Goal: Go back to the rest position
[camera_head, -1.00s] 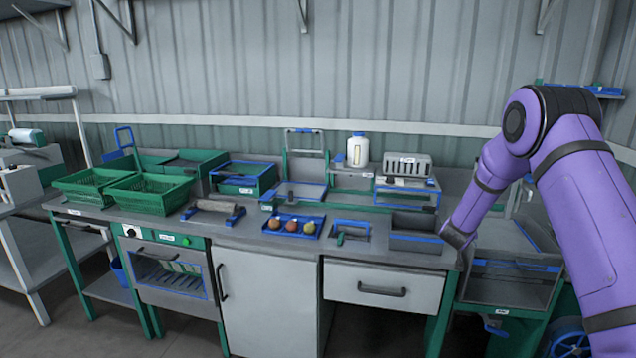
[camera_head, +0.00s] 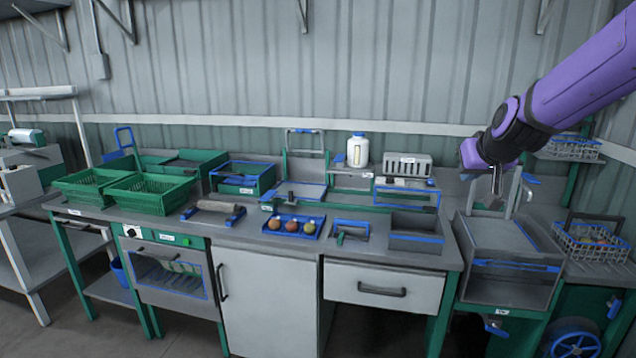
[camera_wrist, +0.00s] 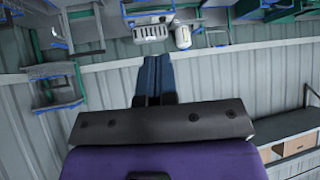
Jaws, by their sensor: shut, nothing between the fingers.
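My purple arm reaches in from the upper right of the head view. My gripper (camera_head: 484,158) is raised above the right part of the workbench, in front of the corrugated wall. In the wrist view its two blue-grey fingers (camera_wrist: 155,78) lie side by side, shut, with nothing between them. The wrist view is upside down, with the bench things along its top edge.
Below my gripper stands a grey open box unit (camera_head: 505,290), with a wire basket (camera_head: 590,243) to its right. The air over the bench's left and middle is clear.

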